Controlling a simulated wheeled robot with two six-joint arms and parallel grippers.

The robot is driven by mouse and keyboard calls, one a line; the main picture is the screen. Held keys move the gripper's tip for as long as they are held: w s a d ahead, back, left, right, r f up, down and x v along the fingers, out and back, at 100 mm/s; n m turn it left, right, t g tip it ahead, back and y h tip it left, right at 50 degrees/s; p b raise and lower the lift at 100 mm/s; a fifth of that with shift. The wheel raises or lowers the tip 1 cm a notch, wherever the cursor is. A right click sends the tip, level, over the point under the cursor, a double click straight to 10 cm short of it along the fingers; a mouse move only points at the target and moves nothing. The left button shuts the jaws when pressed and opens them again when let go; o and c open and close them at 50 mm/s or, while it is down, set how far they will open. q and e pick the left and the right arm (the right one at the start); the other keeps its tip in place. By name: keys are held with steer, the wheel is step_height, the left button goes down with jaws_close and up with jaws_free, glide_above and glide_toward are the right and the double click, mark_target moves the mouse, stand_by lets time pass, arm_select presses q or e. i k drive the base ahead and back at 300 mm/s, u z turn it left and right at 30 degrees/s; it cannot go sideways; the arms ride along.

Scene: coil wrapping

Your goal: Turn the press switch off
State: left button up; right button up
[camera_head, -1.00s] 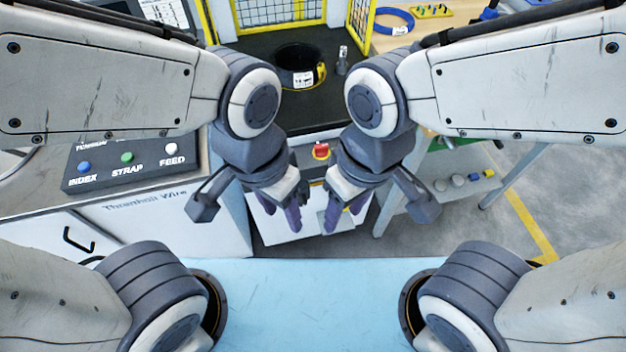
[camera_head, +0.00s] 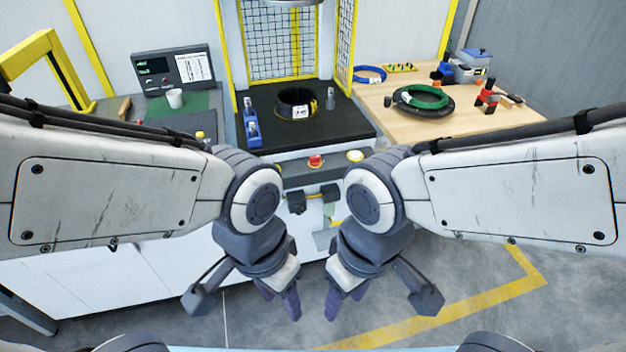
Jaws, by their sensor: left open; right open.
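The press (camera_head: 366,135) stands straight ahead, with a dark top and a yellow-framed mesh guard behind it. My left gripper (camera_head: 279,300) and my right gripper (camera_head: 346,300) hang below the panel in the picture, pointing down. Both are open and empty, and apart from the switch.
A black coil ring (camera_head: 296,101) lies on the press top, with blue fixtures (camera_head: 251,125) to its left. A wooden table (camera_head: 466,122) at right holds a green coil (camera_head: 424,95). Floor at right is open.

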mark_target(315, 160)
steer(key=u, duration=0.05)
steer(key=i, duration=1.1)
steer(key=z, duration=0.15)
